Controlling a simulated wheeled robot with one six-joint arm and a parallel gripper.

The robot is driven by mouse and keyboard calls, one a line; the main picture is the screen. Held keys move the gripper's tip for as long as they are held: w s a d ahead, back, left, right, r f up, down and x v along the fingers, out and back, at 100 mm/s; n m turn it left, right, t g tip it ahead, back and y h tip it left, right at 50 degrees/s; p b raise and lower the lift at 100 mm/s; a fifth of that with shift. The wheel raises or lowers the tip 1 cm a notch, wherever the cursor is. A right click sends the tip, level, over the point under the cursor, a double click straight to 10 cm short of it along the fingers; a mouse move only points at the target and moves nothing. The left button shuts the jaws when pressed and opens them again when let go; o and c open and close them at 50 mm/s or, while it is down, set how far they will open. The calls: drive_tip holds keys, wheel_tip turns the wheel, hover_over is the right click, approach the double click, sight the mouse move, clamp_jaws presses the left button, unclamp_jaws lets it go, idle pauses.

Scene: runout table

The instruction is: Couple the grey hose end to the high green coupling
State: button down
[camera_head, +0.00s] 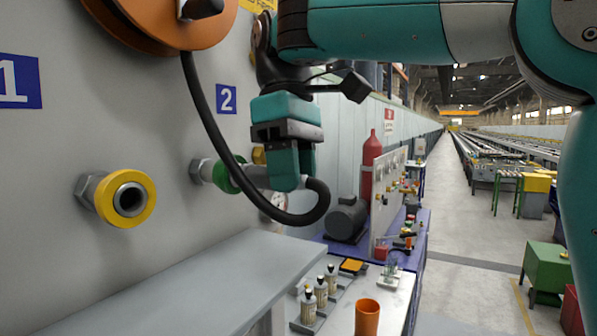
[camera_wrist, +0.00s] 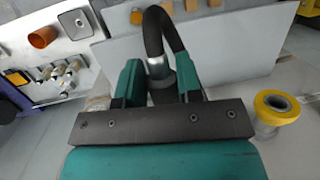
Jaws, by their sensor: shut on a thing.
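My gripper (camera_head: 287,172) is shut on the grey hose end (camera_head: 255,177), which lies roughly level and points left to the wall. The green coupling (camera_head: 222,174) sticks out of the wall beneath plate 2, and the hose end's front meets or overlaps its ring in the head view. I cannot tell whether it is fully seated. In the wrist view the hose end (camera_wrist: 160,72) sits between my two fingers (camera_wrist: 160,85), with the black hose curving up behind it. The green coupling is hidden there.
A yellow-ringed coupling (camera_head: 146,184) is on the wall at left, also in the wrist view (camera_wrist: 276,107). The black hose (camera_head: 207,115) hangs from an orange reel (camera_head: 160,22) and loops under my gripper. A grey shelf (camera_head: 185,285) lies below; bottles (camera_head: 321,292) and an orange cup (camera_head: 367,318) stand right.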

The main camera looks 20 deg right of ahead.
drive_tip(key=shift+w+a, duration=0.4)
drive_tip(key=shift+w, duration=0.15)
drive_tip(key=c, duration=0.7)
unclamp_jaws()
